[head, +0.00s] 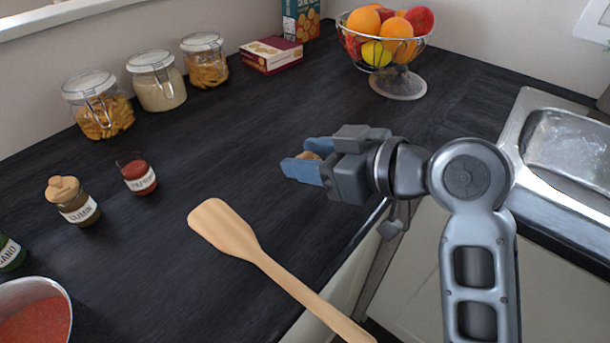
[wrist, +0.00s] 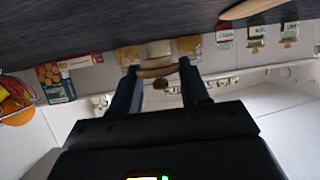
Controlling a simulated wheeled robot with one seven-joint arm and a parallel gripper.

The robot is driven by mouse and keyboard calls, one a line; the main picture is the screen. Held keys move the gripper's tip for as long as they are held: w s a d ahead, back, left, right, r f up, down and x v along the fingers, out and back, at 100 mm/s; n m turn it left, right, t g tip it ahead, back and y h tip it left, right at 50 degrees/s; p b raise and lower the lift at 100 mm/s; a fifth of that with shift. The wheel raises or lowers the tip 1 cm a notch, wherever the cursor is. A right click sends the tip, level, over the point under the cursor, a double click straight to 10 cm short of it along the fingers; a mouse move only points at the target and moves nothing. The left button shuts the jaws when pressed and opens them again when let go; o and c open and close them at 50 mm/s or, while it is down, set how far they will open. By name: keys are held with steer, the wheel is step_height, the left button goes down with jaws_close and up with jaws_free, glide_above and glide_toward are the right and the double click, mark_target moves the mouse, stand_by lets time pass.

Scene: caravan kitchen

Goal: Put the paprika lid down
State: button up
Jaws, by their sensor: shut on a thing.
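My gripper (head: 305,162) is shut on the paprika lid (head: 310,156), a small light-brown wooden lid that is mostly hidden between the blue fingers. It is held above the dark counter (head: 255,140). In the wrist view, the lid (wrist: 155,68) spans the gap between the fingertips. The paprika jar (head: 139,178), small and red with a white label, stands without a lid on the counter, well to the left of my gripper. It also shows in the wrist view (wrist: 224,34).
A wooden spatula (head: 225,230) lies in front, reaching over the counter edge. The cumin jar (head: 73,202) and a pot (head: 62,292) are at left. Glass jars (head: 157,82), a box (head: 271,55) and a fruit bowl (head: 400,85) stand behind. The middle counter is clear.

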mark_target(306, 191)
steer(key=shift+w+a+f, duration=0.1)
steer(key=shift+a+f, duration=0.3)
steer(key=shift+a, duration=0.05)
steer(key=shift+f, duration=1.9)
steer(key=shift+f, duration=0.15)
steer(key=o, duration=1.1)
steer(key=shift+d+r, duration=0.15)
steer(key=shift+r, duration=0.1)
steer(key=v, duration=1.2)
